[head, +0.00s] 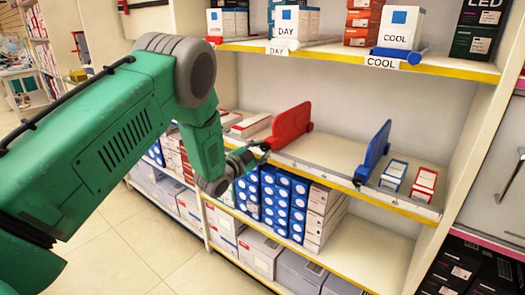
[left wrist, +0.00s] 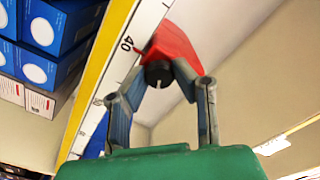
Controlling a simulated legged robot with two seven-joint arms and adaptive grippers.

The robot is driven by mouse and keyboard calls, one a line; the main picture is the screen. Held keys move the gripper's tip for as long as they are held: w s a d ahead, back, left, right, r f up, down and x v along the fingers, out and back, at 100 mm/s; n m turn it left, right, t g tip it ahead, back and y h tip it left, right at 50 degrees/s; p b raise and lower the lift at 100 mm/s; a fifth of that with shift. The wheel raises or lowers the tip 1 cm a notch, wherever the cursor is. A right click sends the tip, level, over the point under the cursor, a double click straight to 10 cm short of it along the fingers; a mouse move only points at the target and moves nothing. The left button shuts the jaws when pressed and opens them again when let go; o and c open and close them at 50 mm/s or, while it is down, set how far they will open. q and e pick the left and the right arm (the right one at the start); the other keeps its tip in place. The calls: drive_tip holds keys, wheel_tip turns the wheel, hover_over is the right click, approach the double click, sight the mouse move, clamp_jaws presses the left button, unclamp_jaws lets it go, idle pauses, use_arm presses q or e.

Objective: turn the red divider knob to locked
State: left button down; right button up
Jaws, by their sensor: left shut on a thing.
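The red divider (head: 291,125) stands upright on the middle shelf, left of the blue divider (head: 373,152). In the left wrist view the red divider (left wrist: 176,45) has a dark round knob (left wrist: 158,74) at its near end, with a white pointer mark. My left gripper (head: 259,151) reaches the shelf's front edge at this knob. In the left wrist view its two fingers (left wrist: 159,78) close on the knob from both sides. Which setting the mark points to cannot be read. My right gripper is in neither view.
A yellow-edged scale strip (left wrist: 119,62) runs along the shelf front. Labelled boxes stand on the upper shelf (head: 452,66) above.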

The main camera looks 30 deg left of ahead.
use_arm(q)
drive_tip(key=shift+s+f+m, duration=0.1)
drive_tip(key=shift+f+m, duration=0.05)
drive_tip(key=shift+m, duration=2.05)
drive_tip(key=shift+a, duration=0.1)
drive_tip(key=c, duration=1.3)
unclamp_jaws()
drive_tip(key=s, duration=0.8)
drive_tip(key=s+a, duration=0.1)
drive_tip(key=s, duration=0.3)
drive_tip(key=shift+f, duration=0.1)
